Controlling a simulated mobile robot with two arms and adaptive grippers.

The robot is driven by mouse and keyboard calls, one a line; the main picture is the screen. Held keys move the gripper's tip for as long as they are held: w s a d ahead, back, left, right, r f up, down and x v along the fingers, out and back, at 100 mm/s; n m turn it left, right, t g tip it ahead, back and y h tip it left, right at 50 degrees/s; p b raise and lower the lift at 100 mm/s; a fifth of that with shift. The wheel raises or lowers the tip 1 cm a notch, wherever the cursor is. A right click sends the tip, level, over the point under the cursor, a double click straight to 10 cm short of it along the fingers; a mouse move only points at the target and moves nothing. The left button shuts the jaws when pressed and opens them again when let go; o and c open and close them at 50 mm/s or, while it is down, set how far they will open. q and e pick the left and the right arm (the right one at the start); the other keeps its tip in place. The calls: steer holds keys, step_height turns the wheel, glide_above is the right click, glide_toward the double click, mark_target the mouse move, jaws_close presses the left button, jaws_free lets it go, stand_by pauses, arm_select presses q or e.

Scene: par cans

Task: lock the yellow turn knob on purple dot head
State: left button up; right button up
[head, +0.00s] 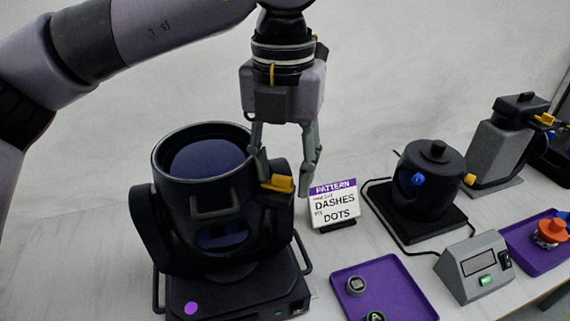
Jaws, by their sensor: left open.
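The purple dot head (205,185) is a black moving-head par can at the left of the table. A purple dot (191,308) marks the front of its base. Its yellow turn knob (278,184) sits on the right side of the head's yoke. My left gripper (286,182) points down from above, directly over the knob. Its fingers are open, one on each side of the knob in this view; I cannot tell whether they touch it. My right gripper is not in view.
A card reading PATTERN, DASHES, DOTS (334,205) stands just right of the head. A purple tray (395,283) holds small round parts. Further right are a black fixture (428,180), a grey display box (473,266), another purple tray (520,238) and a grey fixture (497,152).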

arm_select(q)
steer(key=shift+r, duration=3.95)
